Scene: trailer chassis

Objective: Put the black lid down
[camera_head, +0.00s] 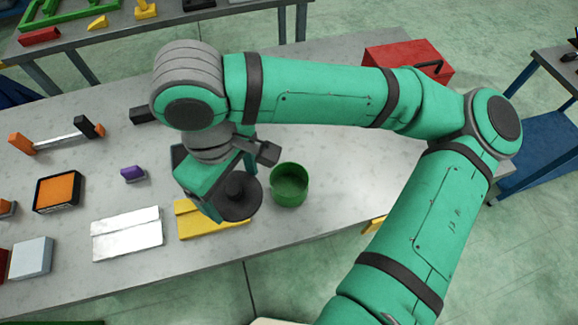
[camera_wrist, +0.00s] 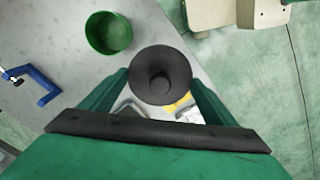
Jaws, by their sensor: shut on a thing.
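The black lid (camera_head: 241,204) is a round disc with a central knob. My gripper (camera_head: 232,188) is shut on it and holds it over the yellow plate. In the wrist view the lid (camera_wrist: 160,76) sits between the two green fingers (camera_wrist: 160,95). A green round pot (camera_head: 289,187), open at the top, stands on the table just right of the lid. It also shows at the upper left of the wrist view (camera_wrist: 108,33). The exact height of the lid above the table is hard to tell.
A yellow plate (camera_head: 205,224) lies partly under the lid. A silver plate (camera_head: 127,235), a purple block (camera_head: 132,173) and an orange-topped box (camera_head: 59,191) lie to the left. A red box (camera_head: 408,62) stands at the back right. The grey table (camera_head: 345,180) is clear right of the pot.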

